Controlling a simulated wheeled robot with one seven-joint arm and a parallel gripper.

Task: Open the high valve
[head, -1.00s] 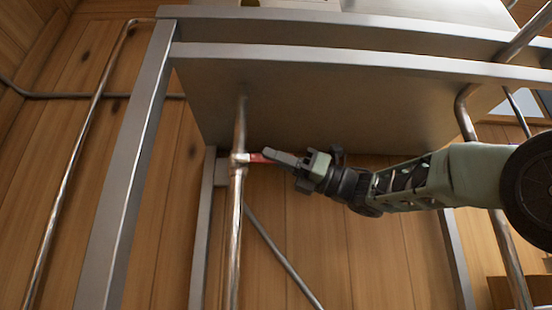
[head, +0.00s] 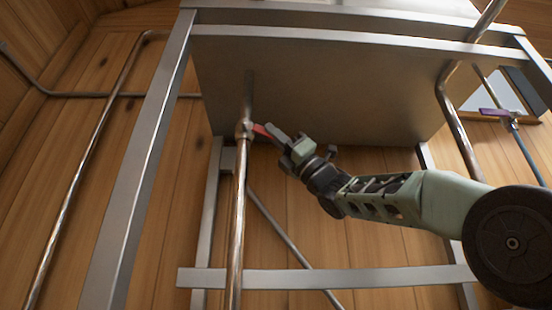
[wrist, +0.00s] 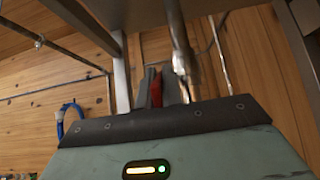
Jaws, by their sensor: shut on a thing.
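The high valve (head: 243,129) sits on a vertical metal pipe (head: 238,200), just under the large metal pan (head: 320,85). Its red handle (head: 260,130) points right and slightly down from the pipe. My gripper (head: 272,132) is shut on the handle, and its fingers cover the outer end. In the wrist view the red handle (wrist: 156,92) shows between the dark fingers of my gripper (wrist: 161,88), with the shiny pipe and valve (wrist: 180,62) just to the right.
A metal frame with a left leg (head: 140,155) and a low crossbar (head: 350,278) surrounds the pipe. Another pipe (head: 92,145) runs at the left. A bent pipe (head: 452,110) is at the right, with a purple handle (head: 494,112) beyond it. A plank wall stands behind.

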